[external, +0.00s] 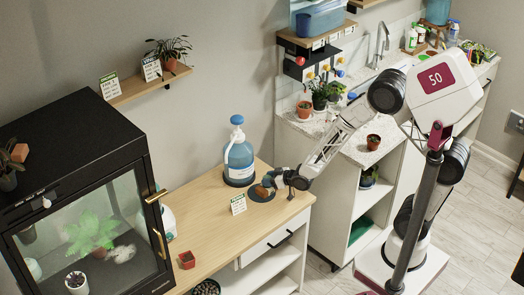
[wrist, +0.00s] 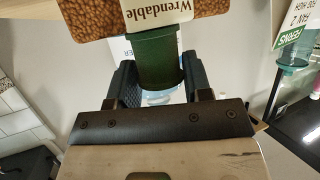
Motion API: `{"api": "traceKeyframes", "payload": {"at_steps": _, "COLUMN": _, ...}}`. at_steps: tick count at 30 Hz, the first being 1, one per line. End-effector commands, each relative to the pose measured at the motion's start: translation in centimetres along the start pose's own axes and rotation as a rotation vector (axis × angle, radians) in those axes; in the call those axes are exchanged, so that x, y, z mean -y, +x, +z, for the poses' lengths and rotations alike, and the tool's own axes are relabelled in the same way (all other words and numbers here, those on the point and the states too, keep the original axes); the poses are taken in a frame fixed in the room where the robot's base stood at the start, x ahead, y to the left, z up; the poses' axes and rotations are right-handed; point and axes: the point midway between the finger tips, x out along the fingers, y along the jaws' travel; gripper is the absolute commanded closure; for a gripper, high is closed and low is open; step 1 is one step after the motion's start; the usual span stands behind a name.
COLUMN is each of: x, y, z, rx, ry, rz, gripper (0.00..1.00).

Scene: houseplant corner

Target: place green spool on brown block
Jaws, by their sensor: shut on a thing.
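The green spool (wrist: 160,58) is between the two fingers of my gripper (wrist: 160,76) in the wrist view, and the gripper is shut on it. The brown block (wrist: 95,20), speckled like cork and with a cream "Wrendable" label, shows at the top of that view, right by the spool's far end. I cannot tell whether the two touch. In the external view my gripper (external: 270,181) is low over the wooden counter, close to the brown block (external: 261,192). The spool is too small to make out clearly there.
A small terracotta pot (external: 187,260) is near the glass cabinet (external: 95,215).

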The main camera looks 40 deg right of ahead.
Motion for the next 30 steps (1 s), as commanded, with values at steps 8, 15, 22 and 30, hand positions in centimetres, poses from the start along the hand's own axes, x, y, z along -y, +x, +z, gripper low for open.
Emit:
{"api": "traceKeyframes", "payload": {"at_steps": 8, "x": 0.0, "y": 0.1, "z": 0.2, "rx": 0.001, "ry": 0.000, "rz": 0.000, "gripper": 0.30}}
{"api": "traceKeyframes", "payload": {"at_steps": 15, "x": 0.0, "y": 0.1, "z": 0.2, "rx": 0.000, "ry": 0.000, "rz": 0.000, "gripper": 0.29}}
{"api": "traceKeyframes", "payload": {"at_steps": 22, "x": 0.0, "y": -0.1, "z": -0.1, "rx": 0.000, "ry": 0.000, "rz": 0.000, "gripper": 0.29}}
{"api": "traceKeyframes", "payload": {"at_steps": 30, "x": 0.0, "y": -1.9, "z": -0.1, "rx": 0.000, "ry": 0.000, "rz": 0.000, "gripper": 0.29}}
